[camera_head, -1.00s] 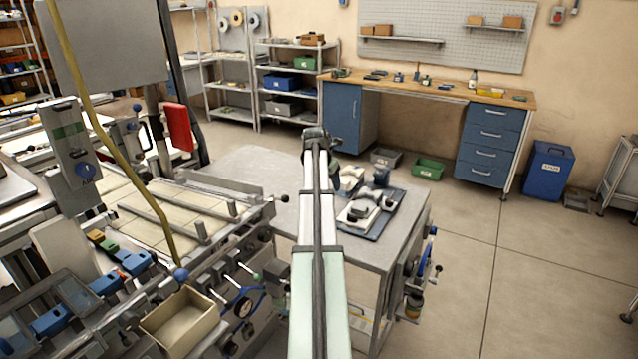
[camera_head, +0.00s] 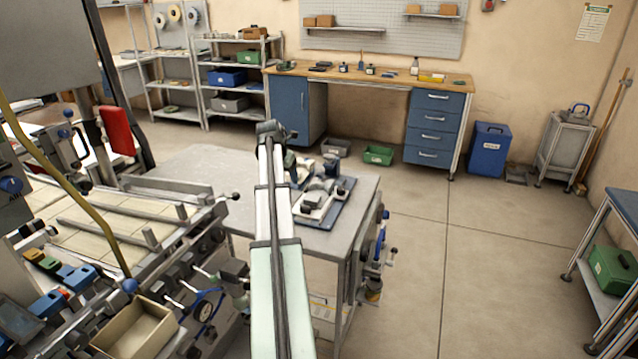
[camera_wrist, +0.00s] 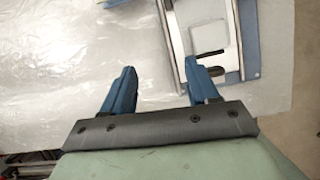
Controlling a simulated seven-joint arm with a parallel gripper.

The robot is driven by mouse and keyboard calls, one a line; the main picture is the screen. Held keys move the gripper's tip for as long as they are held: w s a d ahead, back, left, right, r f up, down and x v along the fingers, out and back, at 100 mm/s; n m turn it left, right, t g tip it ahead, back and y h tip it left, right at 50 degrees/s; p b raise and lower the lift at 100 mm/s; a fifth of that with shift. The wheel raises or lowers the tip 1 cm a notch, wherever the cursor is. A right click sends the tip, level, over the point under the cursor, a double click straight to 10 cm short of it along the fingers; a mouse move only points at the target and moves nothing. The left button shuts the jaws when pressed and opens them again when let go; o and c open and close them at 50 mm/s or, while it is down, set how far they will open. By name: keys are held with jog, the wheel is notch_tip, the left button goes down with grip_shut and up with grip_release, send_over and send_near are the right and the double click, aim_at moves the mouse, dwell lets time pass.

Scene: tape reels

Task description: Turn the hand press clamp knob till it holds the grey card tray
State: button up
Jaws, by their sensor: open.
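The hand press (camera_head: 318,192) stands on a blue base plate (camera_head: 338,213) on the grey table in the head view. Part of it shows at the upper right of the wrist view, as a metal frame with a small pale grey square (camera_wrist: 207,38) in it. I cannot tell whether this square is the card tray. The clamp knob cannot be made out in either view. My gripper (camera_wrist: 158,70) is open and empty above the table. Its left finger is over bare tabletop, and its right finger is beside or over the frame's left edge.
The grey table (camera_head: 190,165) has free room left of the press. A large machine with levers and an open beige box (camera_head: 135,330) stands at the left. A workbench (camera_head: 370,78) and a blue bin (camera_head: 489,150) are at the back.

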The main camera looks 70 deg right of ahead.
aim_at(341, 189)
jog(key=s+d+r+m, duration=0.15)
jog(key=s+d, duration=0.25)
jog(key=s, duration=0.5)
jog(key=s+d+r+m+t+y, duration=0.1)
jog(key=s+d+m, duration=0.3)
jog(key=s, duration=0.6)
jog(key=s+d+r+m, duration=0.1)
jog(key=s+d, duration=0.4)
jog(key=s, duration=0.4)
jog(key=w+a+r+m+t+y, duration=0.2)
jog(key=w+m+t+y, duration=0.3)
jog(key=m, duration=0.8)
jog(key=w+f, duration=0.2)
jog(key=f, duration=0.2)
jog(key=w+f+h, duration=0.1)
jog(key=w+f, duration=0.1)
jog(key=f, duration=0.2)
jog(key=w+f+g+h, duration=0.1)
jog(key=w+f, duration=0.1)
jog(key=f, duration=0.2)
jog(key=shift+d+f, duration=0.25)
jog(key=shift+f, duration=0.15)
